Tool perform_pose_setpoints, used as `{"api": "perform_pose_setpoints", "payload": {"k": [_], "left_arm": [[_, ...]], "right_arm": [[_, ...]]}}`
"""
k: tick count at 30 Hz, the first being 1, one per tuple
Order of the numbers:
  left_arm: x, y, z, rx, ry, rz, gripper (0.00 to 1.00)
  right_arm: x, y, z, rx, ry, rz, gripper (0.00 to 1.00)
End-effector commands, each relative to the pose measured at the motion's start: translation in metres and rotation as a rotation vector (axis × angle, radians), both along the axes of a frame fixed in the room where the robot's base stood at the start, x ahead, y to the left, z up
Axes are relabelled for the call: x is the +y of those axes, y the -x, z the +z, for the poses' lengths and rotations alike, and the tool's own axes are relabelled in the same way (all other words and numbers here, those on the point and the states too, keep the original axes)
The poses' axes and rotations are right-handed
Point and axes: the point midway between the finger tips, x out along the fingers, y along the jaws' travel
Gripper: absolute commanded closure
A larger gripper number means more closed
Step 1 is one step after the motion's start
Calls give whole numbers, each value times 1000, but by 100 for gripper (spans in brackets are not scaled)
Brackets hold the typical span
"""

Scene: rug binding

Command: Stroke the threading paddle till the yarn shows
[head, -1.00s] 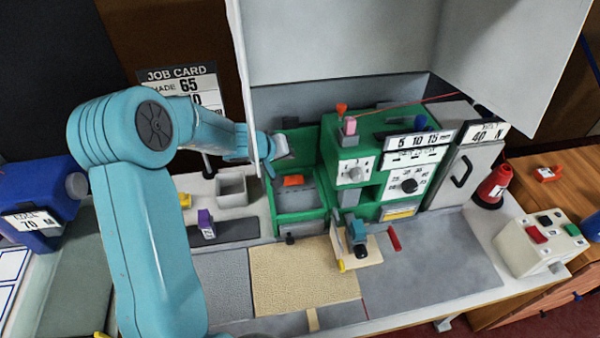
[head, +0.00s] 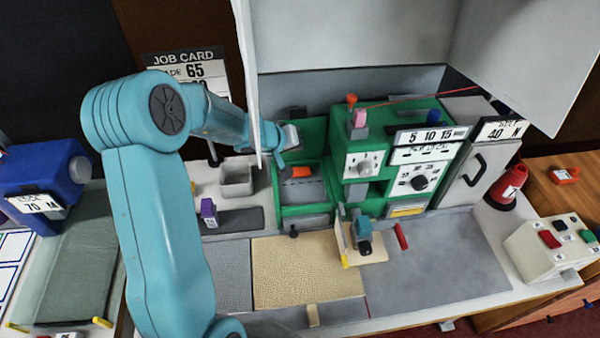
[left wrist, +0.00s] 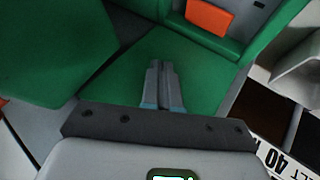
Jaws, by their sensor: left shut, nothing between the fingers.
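An orange tab (head: 301,171), which looks like the threading paddle, sits in the open front bay of the green binding machine (head: 314,152). It also shows near the top of the left wrist view (left wrist: 209,15). My left gripper (head: 290,140) is at the bay's upper back left, above and slightly left of the tab. In the left wrist view its fingers (left wrist: 158,68) are together and empty over a green surface, apart from the tab. A thin red yarn (head: 420,98) runs above the machine to the right. I see no yarn at the tab. My right gripper is out of view.
A white panel edge (head: 247,80) hangs close beside my left forearm. A grey bin (head: 236,180) stands left.

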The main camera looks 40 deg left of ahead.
Motion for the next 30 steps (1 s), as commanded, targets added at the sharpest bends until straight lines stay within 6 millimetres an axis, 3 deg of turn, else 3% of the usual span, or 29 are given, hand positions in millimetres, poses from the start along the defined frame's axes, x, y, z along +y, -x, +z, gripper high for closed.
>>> {"api": "perform_pose_setpoints", "payload": {"k": [1,3,12,18,30], "left_arm": [[0,0,-15,1,2,1,100],[0,-1,-26,1,2,1,100],[0,-3,-63,-1,-1,1,100],[1,-3,-70,-1,-1,1,100],[0,-3,-70,-1,-1,1,100]], "right_arm": [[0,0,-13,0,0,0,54],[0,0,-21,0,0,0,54],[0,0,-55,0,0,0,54],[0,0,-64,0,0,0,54],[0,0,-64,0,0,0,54]]}}
